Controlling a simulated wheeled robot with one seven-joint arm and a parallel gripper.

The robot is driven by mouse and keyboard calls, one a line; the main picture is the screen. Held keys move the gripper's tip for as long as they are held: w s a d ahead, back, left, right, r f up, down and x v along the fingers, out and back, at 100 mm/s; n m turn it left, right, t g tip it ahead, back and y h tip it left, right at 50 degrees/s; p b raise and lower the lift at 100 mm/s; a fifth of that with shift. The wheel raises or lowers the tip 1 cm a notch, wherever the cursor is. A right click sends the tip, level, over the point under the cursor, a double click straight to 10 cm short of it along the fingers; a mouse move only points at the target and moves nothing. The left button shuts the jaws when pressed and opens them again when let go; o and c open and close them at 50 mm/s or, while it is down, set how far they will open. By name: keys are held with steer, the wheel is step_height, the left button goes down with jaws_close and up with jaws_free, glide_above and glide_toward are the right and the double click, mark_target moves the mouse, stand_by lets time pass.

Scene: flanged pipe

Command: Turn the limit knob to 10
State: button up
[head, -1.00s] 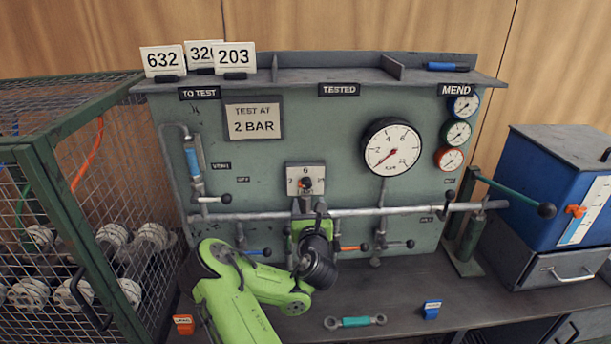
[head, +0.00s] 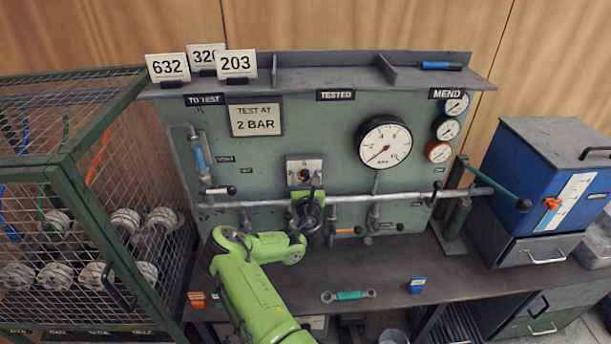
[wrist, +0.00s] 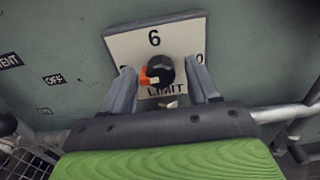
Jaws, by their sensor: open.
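The limit knob (wrist: 160,69) is a dark round knob with an orange pointer on a white plate (wrist: 125,44) marked "6" at the top and "LIMIT" below. In the wrist view the orange pointer is on the knob's left side. My gripper (wrist: 165,82) is open, with one grey finger on each side of the knob. I cannot tell whether the fingers touch it. In the head view the plate (head: 291,165) is on the green panel, above my gripper (head: 309,192); the dial's other numbers are mostly hidden or too small to read.
A grey pipe (head: 385,198) with valve levers runs across the panel below the plate. A large gauge (head: 384,142) is to the right. A wire cage (head: 70,200) stands left and a blue box (head: 540,185) right. A wrench (head: 348,296) lies on the bench.

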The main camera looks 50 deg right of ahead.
steer(key=c, duration=1)
steer(key=shift+c, duration=0.2)
